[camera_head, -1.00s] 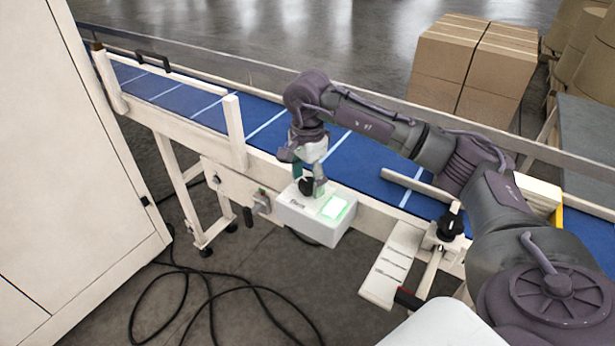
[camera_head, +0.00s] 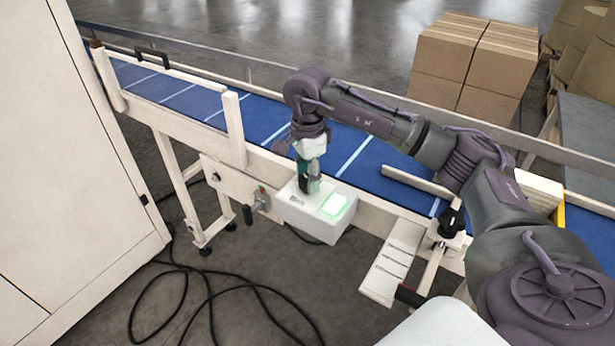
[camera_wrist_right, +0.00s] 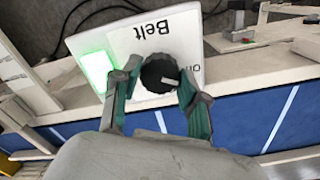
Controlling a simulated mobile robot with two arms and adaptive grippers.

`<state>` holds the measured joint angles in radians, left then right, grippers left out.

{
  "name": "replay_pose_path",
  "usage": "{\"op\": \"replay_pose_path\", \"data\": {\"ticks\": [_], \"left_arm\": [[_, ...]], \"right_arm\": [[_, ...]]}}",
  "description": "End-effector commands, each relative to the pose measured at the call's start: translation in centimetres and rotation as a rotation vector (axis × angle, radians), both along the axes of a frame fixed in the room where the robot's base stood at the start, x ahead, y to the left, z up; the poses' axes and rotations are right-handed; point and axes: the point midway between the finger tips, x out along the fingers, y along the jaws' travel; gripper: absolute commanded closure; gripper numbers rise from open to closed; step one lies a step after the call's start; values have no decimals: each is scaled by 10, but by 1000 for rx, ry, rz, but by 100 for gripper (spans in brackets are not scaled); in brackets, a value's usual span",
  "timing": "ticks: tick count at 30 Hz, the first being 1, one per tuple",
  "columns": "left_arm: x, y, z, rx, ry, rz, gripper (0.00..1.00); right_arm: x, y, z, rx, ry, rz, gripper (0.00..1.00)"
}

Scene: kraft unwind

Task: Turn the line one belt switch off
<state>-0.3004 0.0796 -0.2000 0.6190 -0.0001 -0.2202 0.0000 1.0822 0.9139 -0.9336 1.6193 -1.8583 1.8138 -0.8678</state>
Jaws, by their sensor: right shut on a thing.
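The belt switch is a black round knob (camera_wrist_right: 160,73) on the top of a white control box (camera_head: 312,222). The box is printed "Belt", and partly hidden lettering that looks like "On" sits beside the knob. A lit green square lamp (camera_head: 335,204) is on the box; it also shows in the wrist view (camera_wrist_right: 97,71). My right gripper (camera_wrist_right: 160,80) has its two green-padded fingers on either side of the knob and is shut on it. In the head view the right gripper (camera_head: 309,184) hides the knob. My left gripper is not in view.
The blue conveyor belt (camera_head: 379,184) runs behind the box, with a cream frame and guide rail. A cream post (camera_head: 235,130) stands left of the box. A black clamp knob (camera_head: 451,222) stands to the right. Black cables (camera_head: 210,290) lie on the floor.

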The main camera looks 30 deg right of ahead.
Motion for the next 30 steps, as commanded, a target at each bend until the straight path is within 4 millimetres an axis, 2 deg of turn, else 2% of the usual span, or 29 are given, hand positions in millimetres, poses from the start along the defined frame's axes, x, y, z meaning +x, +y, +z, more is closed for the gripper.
{"op": "replay_pose_path", "data": {"ticks": [12, 30], "left_arm": [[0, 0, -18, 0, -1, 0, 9], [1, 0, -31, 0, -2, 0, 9]], "right_arm": [[0, 0, -1, 2, -2, -385, 91], [0, 0, 0, 0, -2, -900, 91]]}}
